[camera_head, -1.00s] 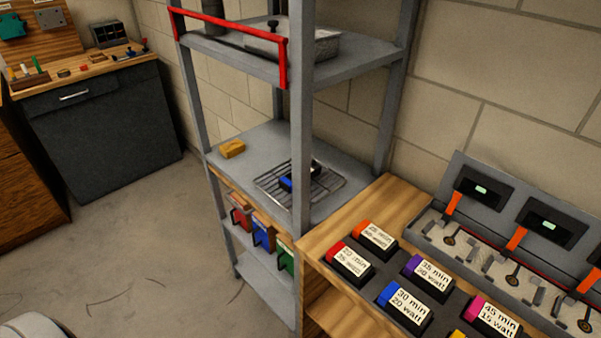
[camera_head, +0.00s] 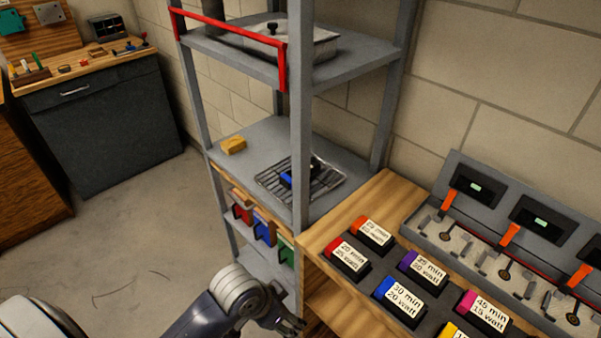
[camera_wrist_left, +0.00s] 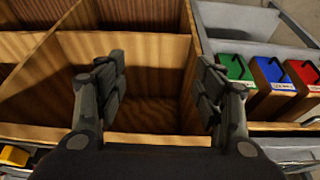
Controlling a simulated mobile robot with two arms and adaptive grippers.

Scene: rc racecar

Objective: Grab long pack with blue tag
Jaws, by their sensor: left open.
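The blue-tagged pack is not seen there. My right gripper is not in view.
Other packs have orange (camera_head: 371,233), red (camera_head: 347,257), purple (camera_head: 421,268) and pink (camera_head: 483,312) tags. A grey charger station (camera_head: 510,235) stands behind. A grey shelf post (camera_head: 300,130) rises left of the bench. Red, blue and green bins (camera_head: 264,228) sit on the lower shelf.

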